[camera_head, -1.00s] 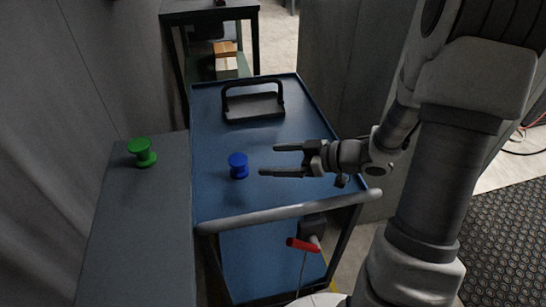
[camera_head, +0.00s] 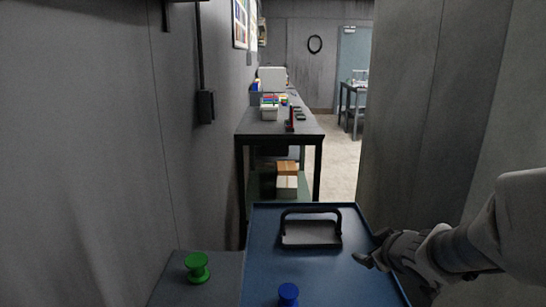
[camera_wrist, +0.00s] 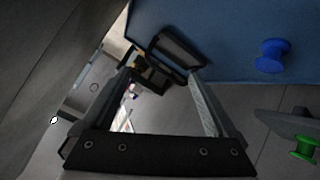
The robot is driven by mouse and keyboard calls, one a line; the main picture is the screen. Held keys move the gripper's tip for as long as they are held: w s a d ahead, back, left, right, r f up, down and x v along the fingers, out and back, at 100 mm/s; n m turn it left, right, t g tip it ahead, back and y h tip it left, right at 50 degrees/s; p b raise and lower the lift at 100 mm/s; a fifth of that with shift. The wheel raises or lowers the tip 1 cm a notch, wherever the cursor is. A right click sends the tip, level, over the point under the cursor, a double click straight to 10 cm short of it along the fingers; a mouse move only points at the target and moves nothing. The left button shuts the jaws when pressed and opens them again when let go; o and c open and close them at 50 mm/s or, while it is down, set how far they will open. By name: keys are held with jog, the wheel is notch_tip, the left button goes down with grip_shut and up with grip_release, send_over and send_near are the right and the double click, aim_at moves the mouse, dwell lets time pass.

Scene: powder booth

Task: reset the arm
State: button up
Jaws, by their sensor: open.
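My gripper (camera_head: 362,259) is at the lower right of the head view, over the right side of the blue cart top (camera_head: 268,240). It is open and empty, with nothing between its fingers. In the wrist view my gripper (camera_wrist: 160,95) has its two fingers spread apart, and the picture is strongly tilted. A blue spool (camera_head: 288,294) stands on the cart near the bottom edge of the head view, to the left of my gripper and apart from it. The blue spool also shows in the wrist view (camera_wrist: 271,56).
A green spool (camera_head: 197,267) stands on a grey ledge (camera_head: 168,290) left of the cart. A dark bench (camera_head: 265,128) with boxes stands beyond. A grey panel (camera_head: 425,110) rises at the right.

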jog(key=s+r+m+g+h, duration=0.2)
jog(key=s+r+m+h, duration=0.15)
jog(key=s+r, duration=0.35)
jog(key=s+a+f+m+g+y+b, duration=0.15)
jog(key=s+a, duration=0.25)
jog(key=s, duration=0.4)
jog(key=s+a+f+m+g+y, duration=0.1)
jog(key=s+a+g+y, duration=0.1)
jog(key=s+a, duration=0.35)
notch_tip(320, 180, up, 12)
jog(key=s+p, duration=0.2)
jog(key=p, duration=1.1)
jog(key=shift+s+d, duration=0.2)
jog(key=shift+d, duration=0.25)
